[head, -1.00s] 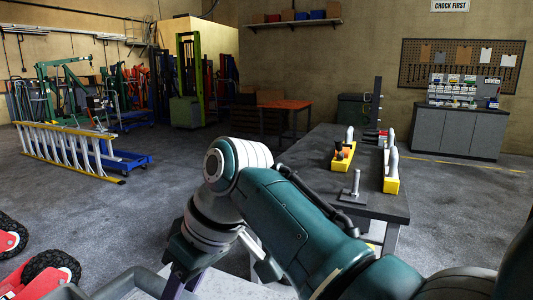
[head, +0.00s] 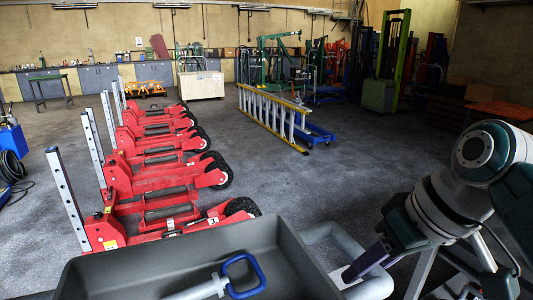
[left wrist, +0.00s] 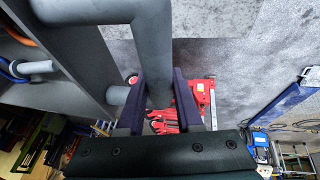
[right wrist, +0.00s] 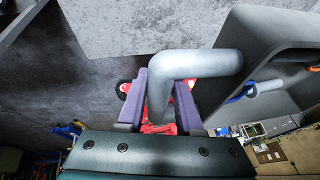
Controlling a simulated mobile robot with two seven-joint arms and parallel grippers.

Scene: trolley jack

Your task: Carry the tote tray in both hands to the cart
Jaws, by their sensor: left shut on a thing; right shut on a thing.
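The dark grey tote tray (head: 150,272) fills the bottom of the head view, its near part cut off. A blue-handled tool (head: 243,272) with a grey shaft lies in it. My right gripper (head: 372,256) is at the tray's right side, shut on the grey tubular handle (head: 340,240). The right wrist view shows this gripper (right wrist: 160,100) around the bent handle, next to the tray (right wrist: 270,45). In the left wrist view my left gripper (left wrist: 157,92) is shut on the other tubular handle, beside the tray wall (left wrist: 85,60). I cannot tell which thing is the cart.
A row of red trolley jacks (head: 150,190) with upright posts stands beyond the tray. A pale box (head: 200,84) stands farther back. The grey floor (head: 300,185) between the jacks and my right arm is clear.

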